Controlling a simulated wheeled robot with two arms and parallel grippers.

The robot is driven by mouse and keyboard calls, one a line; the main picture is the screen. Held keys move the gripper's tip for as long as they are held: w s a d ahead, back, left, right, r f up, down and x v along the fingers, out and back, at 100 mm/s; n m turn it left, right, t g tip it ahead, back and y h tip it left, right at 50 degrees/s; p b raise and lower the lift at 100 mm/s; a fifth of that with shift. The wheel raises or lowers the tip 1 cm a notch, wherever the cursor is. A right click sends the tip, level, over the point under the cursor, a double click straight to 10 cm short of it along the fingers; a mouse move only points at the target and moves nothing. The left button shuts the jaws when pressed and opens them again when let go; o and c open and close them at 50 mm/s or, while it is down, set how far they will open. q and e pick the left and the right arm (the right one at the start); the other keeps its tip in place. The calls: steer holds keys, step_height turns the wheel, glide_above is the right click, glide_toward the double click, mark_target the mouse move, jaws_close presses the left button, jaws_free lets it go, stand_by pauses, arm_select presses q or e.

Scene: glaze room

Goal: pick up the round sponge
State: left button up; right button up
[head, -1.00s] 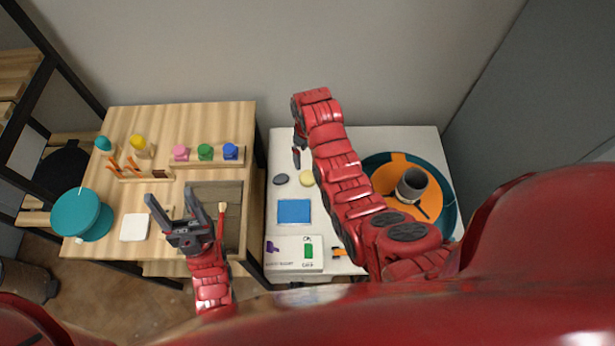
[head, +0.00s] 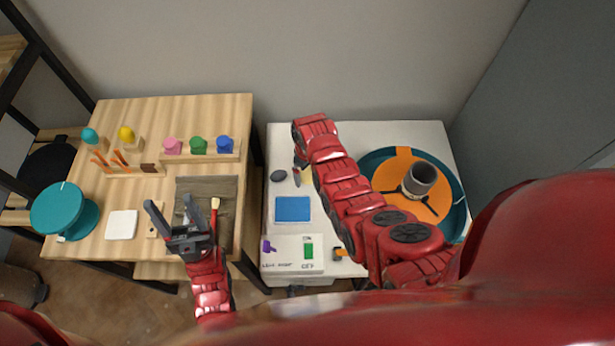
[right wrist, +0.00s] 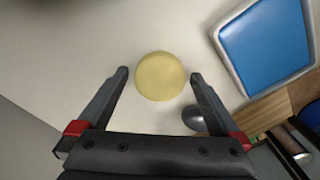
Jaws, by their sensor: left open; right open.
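The round sponge (right wrist: 160,76) is a pale yellow disc lying flat on the white table. In the right wrist view it sits between the fingertips of my right gripper, with a gap on each side. In the head view only a sliver of the sponge (head: 307,173) shows beside my right gripper (head: 298,178), which is open and points down; the arm hides the rest. Whether the fingertips are level with the sponge I cannot tell. My left gripper (head: 170,216) is open and empty over the wooden table on the left.
A dark oval object (head: 278,176) and a blue pad in a white tray (head: 293,209) lie near the sponge. A teal basin (head: 455,215) with an orange insert and grey cylinder (head: 420,179) stands right of my arm. The wooden table (head: 215,110) holds coloured jars and tools.

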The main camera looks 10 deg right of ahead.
mark_target(308, 172)
steer(key=shift+r, duration=0.1)
steer(key=shift+c, duration=0.2)
steer(key=shift+c, duration=1.2)
steer(key=c, duration=1)
steer(key=shift+o, duration=0.2)
steer(key=shift+r, duration=0.25)
step_height(308, 172, up, 4)
steer(key=p, duration=0.2)
steer(key=shift+f+p, duration=0.2)
steer(key=shift+p, duration=0.2)
steer(key=s+p, duration=0.2)
steer(key=s, duration=0.2)
steer(key=s+d+p, duration=0.1)
steer(key=s+p, duration=0.1)
steer(key=s, duration=0.3)
steer(key=s+r+p, duration=0.1)
steer(key=s+p, duration=0.2)
steer(key=s, duration=0.2)
steer(key=shift+d, duration=0.2)
steer(key=shift+s+d, duration=0.1)
steer(key=shift+s, duration=0.9)
